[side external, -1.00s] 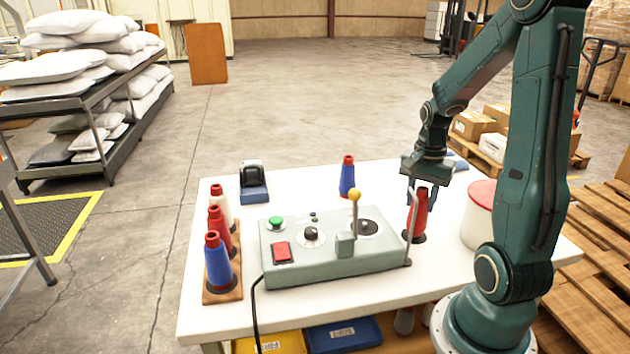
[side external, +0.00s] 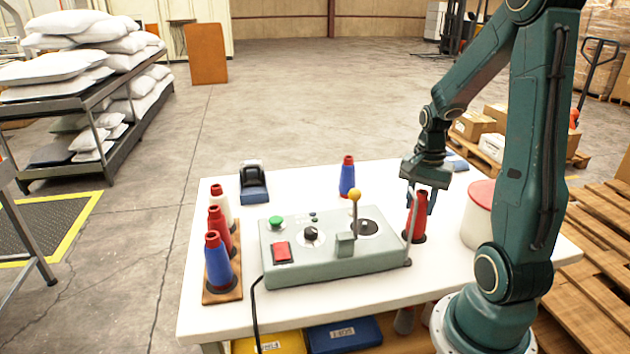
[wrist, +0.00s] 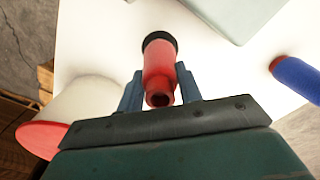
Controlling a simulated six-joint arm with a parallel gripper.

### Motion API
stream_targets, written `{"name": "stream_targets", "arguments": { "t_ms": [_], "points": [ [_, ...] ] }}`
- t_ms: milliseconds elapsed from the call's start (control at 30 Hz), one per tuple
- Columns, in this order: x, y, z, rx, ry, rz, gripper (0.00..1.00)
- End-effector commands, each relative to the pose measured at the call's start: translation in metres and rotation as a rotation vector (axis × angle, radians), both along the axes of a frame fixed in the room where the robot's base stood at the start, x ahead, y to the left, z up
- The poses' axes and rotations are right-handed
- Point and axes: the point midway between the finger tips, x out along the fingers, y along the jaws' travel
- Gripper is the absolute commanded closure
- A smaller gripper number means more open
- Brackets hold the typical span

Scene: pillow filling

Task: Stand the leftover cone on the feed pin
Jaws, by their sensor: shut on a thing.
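A red cone (side external: 417,215) with a dark base stands about upright at the right end of the grey control box. My gripper (side external: 421,198) is shut on it near its upper part. In the wrist view the red cone (wrist: 160,72) lies between the two blue fingers (wrist: 158,92), its open tip toward the camera. I cannot tell whether its base touches the table. A thin metal rod (side external: 411,232) rises beside the cone at the box's end. No feed pin shows clearly; the cone may hide it. A blue cone (side external: 347,177) with a red tip stands apart behind the box.
The control box (side external: 300,262) has buttons and a yellow-knobbed lever (side external: 354,198). A wooden rack (side external: 222,290) at left holds white, red and blue cones. A white tub (side external: 478,225) with a red lid stands right of the cone. The table's back right is mostly clear.

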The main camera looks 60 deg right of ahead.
Motion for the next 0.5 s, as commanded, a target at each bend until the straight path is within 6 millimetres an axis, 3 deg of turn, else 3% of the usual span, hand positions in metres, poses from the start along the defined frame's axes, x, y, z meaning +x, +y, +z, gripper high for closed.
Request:
{"name": "stream_targets", "arguments": {
  "t_ms": [367,400,500],
  "points": [
    [-0.0001,0.0002,-0.0022,0.000,0.000,0.000,0.87],
    [-0.0001,0.0001,-0.0021,0.000,0.000,0.000,0.59],
    [-0.0001,0.0001,-0.0021,0.000,0.000,0.000,0.39]
  ]
}}
